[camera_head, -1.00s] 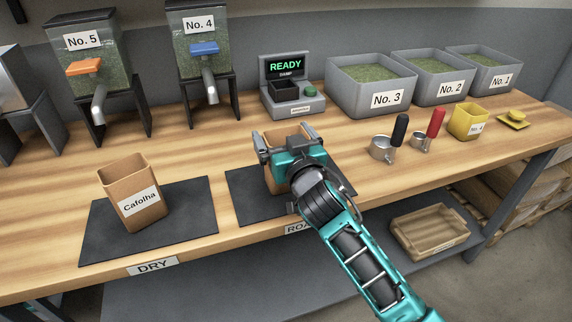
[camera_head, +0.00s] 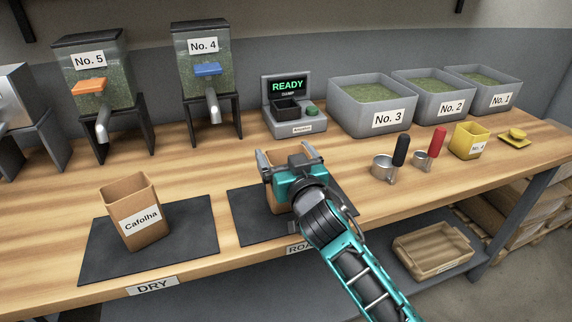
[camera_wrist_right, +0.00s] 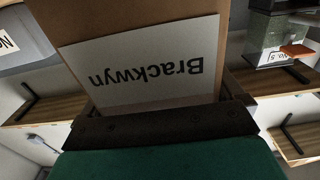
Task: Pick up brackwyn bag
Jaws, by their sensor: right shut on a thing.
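The Brackwyn bag (camera_head: 291,150) is a brown open-topped bag over the dark right-hand mat (camera_head: 241,213), mostly hidden behind my right gripper. My right gripper (camera_head: 286,157) is shut on it, with one finger at each side near its top. I cannot tell whether the bag touches the mat. In the right wrist view the bag's white label (camera_wrist_right: 145,62) reads "Brackwyn" upside down, close in front of the gripper. My left gripper is not in view.
A Cafolha bag (camera_head: 140,222) stands on the left mat (camera_head: 190,239). A READY display device (camera_head: 288,110) stands behind the held bag. Two scoops, red-handled (camera_head: 437,143) and black-handled (camera_head: 400,151), and a yellow container (camera_head: 470,141) lie to the right. Bare wood separates the mats.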

